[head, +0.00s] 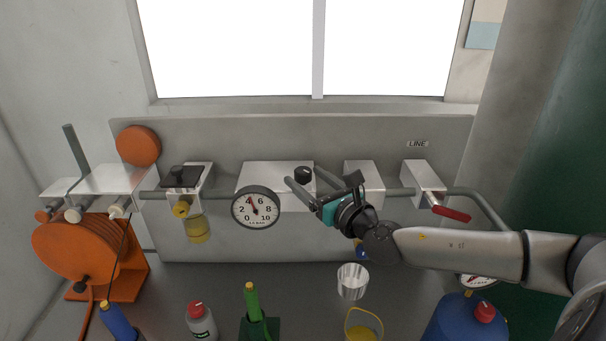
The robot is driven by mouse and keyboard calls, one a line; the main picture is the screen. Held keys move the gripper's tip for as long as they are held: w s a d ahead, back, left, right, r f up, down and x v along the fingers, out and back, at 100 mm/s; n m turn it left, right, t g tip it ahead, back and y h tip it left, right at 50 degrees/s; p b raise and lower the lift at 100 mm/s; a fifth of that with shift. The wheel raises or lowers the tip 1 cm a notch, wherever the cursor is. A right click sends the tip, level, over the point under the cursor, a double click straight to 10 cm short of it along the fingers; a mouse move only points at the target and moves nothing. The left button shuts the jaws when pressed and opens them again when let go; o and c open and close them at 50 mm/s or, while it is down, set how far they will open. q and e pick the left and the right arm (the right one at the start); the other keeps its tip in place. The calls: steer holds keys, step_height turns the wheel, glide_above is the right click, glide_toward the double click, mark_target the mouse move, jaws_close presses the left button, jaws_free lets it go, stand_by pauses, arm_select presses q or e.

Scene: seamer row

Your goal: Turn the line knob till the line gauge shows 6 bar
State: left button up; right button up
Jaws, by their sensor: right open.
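The round white gauge (256,207) on the wall pipe has a dark rim and a scale from 0 to 10. Its red needle points up and slightly left, nearer the 4 than the 6. The black knob (303,175) sits on a white block (262,176) just right of and above the gauge. My right gripper (302,178) is open, its two grey fingers reaching in from the right with the knob between or just behind their tips. Whether they touch it I cannot tell. My left gripper is out of view.
A LINE sign (417,144) hangs above a red-handled valve (451,213) at right. A filter with a yellow bowl (198,228) is left of the gauge. Below stand a metal cup (352,282), a yellow bucket (363,331) and a blue container (457,321). An orange hose reel (75,254) is far left.

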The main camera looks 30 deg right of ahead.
steer(key=shift+w, duration=1.05)
steer(key=shift+c, duration=0.3)
jaws_close()
